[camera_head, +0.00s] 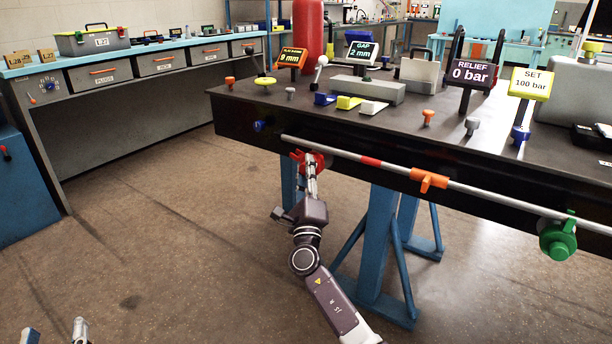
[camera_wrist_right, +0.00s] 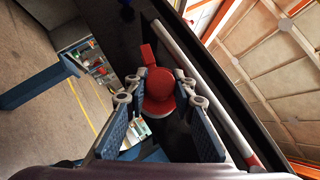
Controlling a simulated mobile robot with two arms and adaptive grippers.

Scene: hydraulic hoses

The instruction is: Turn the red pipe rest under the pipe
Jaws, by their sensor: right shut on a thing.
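The red pipe rest (camera_head: 299,157) is on the table's front side, under the left end of the long grey pipe (camera_head: 490,196). My right gripper (camera_head: 311,168) reaches up from below and is shut on the rest, hiding part of it. In the right wrist view the red rest (camera_wrist_right: 159,88) sits between the two fingers of my right gripper (camera_wrist_right: 160,103), its narrow arm pointing up toward the pipe (camera_wrist_right: 205,85). I cannot tell whether the rest touches the pipe. My left gripper (camera_head: 54,334) shows only its fingertips at the bottom left edge, apart and empty.
An orange rest (camera_head: 430,180) and a green rest (camera_head: 557,238) are further right along the pipe. A blue knob (camera_head: 259,126) is left of the pipe's end. Displays and blocks stand on the dark tabletop (camera_head: 400,128). Blue table legs (camera_head: 374,245) stand right of my right arm.

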